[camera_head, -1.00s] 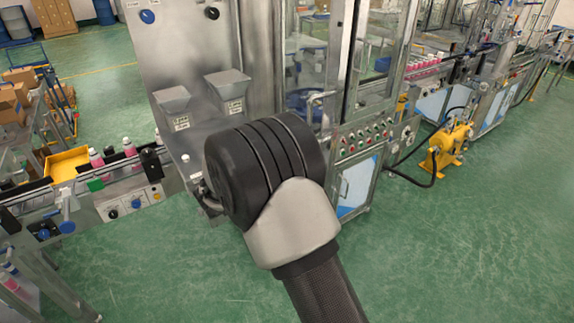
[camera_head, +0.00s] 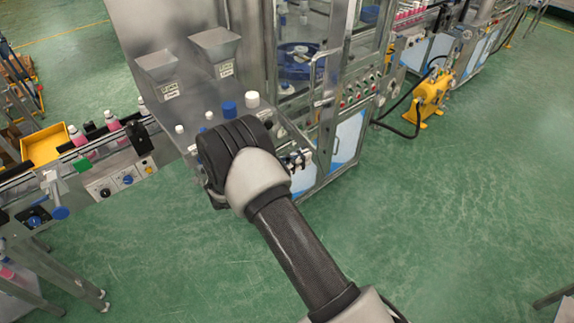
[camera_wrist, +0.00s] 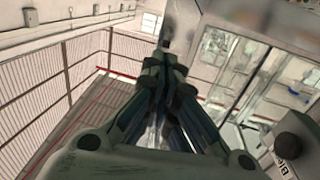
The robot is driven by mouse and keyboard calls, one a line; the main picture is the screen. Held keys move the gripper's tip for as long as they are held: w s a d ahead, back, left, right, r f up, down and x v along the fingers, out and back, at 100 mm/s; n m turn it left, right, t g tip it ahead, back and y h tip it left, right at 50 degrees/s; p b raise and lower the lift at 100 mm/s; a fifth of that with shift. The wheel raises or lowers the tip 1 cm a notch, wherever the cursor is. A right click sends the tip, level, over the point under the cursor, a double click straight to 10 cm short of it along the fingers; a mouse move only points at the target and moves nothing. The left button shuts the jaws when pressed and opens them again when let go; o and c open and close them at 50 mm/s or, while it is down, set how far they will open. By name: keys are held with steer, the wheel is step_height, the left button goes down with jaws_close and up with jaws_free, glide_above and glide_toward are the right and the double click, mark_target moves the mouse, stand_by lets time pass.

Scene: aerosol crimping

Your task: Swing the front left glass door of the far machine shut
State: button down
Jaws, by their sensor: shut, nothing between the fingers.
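The machine with glass doors (camera_head: 385,32) stands beyond my arm in the head view. A tall metal-framed glass door (camera_head: 333,85) with a bar handle (camera_head: 316,75) is at its front left. It seems to stand out from the machine, but I cannot tell its exact angle. My gripper (camera_wrist: 168,60) is shut and empty in the wrist view, its fingers together. In the head view my arm's joints hide most or all of it. Glass panels in metal frames (camera_wrist: 218,62) show to the right of the fingers; I see no clear contact.
Two metal hoppers (camera_head: 215,44) and several caps (camera_head: 252,100) are on the bench left of the door. A conveyor with pink bottles (camera_head: 112,120) and a yellow tray (camera_head: 45,146) are at left. A yellow device (camera_head: 430,95) stands at right. Green floor (camera_head: 470,200) is clear in front.

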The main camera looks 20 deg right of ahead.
mark_target(326, 149)
steer(key=shift+w+d, duration=0.15)
steer(key=shift+d, duration=0.75)
steer(key=shift+w+d, duration=0.2)
steer(key=shift+d, duration=0.7)
steer(key=shift+w+d, duration=0.15)
steer(key=shift+d, duration=0.75)
